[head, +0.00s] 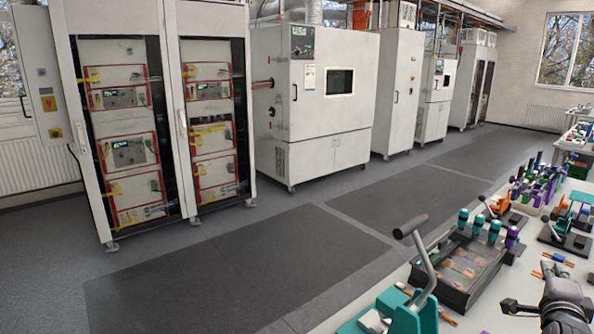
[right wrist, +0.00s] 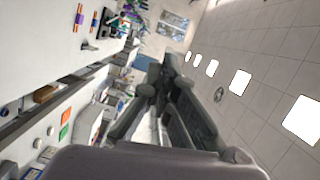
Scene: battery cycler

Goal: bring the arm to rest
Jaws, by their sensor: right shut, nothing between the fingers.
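My right gripper (head: 512,306) is at the lower right of the head view, above the white bench (head: 478,320). Its dark fingers point to the left and hold nothing. In the right wrist view its fingers (right wrist: 168,68) are shut and empty, with the room and ceiling lights behind them. That view is turned on its side. My left gripper is not in view.
A teal fixture with a lever (head: 415,312) stands at the bench's front. Beside it is a dark tray with a clear cover (head: 462,262). Several coloured clamps (head: 540,180) stand further back. Cabinets (head: 315,100) line the wall; the floor (head: 250,270) between is clear.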

